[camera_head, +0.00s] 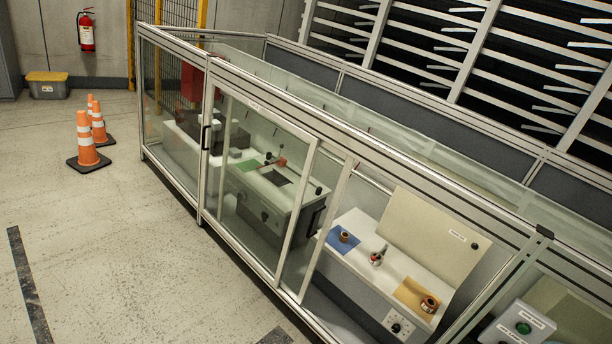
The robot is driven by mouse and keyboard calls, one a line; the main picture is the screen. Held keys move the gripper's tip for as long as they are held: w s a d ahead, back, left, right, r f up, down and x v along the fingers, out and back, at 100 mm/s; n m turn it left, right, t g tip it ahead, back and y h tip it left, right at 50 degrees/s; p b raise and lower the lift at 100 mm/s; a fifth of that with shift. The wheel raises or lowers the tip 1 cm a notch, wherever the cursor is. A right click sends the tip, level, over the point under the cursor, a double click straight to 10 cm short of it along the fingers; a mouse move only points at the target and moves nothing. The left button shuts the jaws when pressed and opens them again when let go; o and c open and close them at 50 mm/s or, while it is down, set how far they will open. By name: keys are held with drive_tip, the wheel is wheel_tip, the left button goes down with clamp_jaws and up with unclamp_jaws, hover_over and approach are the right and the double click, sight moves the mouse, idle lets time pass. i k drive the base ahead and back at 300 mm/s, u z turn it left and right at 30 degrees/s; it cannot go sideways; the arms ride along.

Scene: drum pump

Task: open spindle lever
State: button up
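A small lever with a red knob (282,162) stands on a pale machine (262,183) behind the glass. I cannot tell for sure that it is the spindle lever, or whether it is open. The machine has a green patch and a dark rectangular recess on top. A framed glass panel (248,205) with a dark handle stands between me and the machine. My gripper is not in view.
A long aluminium-framed enclosure (345,130) crosses the view. Right of the machine is a white bench with blue (345,240) and orange (408,296) mats holding copper-coloured parts. Traffic cones (87,141) stand left. The floor (110,235) in front is clear.

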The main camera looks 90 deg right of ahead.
sight(373, 258)
drive_tip(key=u, duration=0.1)
drive_tip(key=i, duration=0.35)
drive_tip(key=z, duration=3.4)
drive_tip(key=i, duration=1.05)
drive_tip(key=z, duration=0.45)
drive_tip(key=k, duration=0.85)
drive_tip(key=u, duration=0.05)
